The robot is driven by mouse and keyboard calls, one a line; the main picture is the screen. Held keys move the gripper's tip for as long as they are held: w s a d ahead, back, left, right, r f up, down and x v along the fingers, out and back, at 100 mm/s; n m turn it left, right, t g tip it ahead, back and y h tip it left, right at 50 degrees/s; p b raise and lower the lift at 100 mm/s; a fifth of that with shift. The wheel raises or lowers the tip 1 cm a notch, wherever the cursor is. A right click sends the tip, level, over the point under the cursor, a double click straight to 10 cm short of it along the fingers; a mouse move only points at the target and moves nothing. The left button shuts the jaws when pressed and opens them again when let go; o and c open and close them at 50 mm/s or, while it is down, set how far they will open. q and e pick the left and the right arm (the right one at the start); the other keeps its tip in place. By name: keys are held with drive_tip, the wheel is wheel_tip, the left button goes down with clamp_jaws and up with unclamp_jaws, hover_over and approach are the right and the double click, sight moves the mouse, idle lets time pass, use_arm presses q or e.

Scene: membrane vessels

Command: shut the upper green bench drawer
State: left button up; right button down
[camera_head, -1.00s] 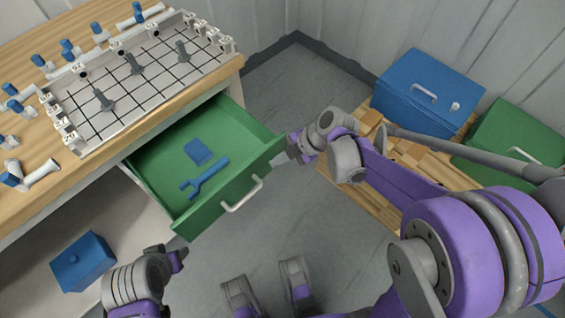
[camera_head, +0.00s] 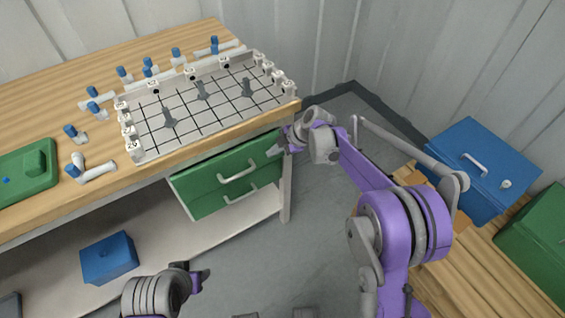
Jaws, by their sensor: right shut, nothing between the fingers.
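The upper green bench drawer (camera_head: 215,172) sits under the wooden bench top, its front level or nearly level with the lower green drawer (camera_head: 211,203). No drawer interior shows; a tiny gap cannot be ruled out. Its pale bar handle (camera_head: 237,173) is on the front. My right gripper (camera_head: 276,149) is shut and empty, at the upper right end of the drawer front, touching it or very close. My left gripper (camera_head: 199,279) is low in the picture, left of centre, away from the drawers; its jaw opening is unclear.
The bench top (camera_head: 60,112) holds a gridded white tray (camera_head: 215,118), several blue-capped fittings and a green case (camera_head: 35,170). A blue box (camera_head: 109,258) sits on the lower shelf. A blue chest (camera_head: 470,190) and a green chest (camera_head: 545,235) stand right. Grey floor is clear before the drawers.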

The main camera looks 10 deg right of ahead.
drive_tip(key=shift+w+a+r, duration=0.1)
drive_tip(key=shift+w+a, duration=0.1)
drive_tip(key=shift+w, duration=0.3)
drive_tip(key=shift+w+a, duration=0.2)
drive_tip(key=shift+w, duration=0.25)
drive_tip(key=shift+s+a, duration=0.1)
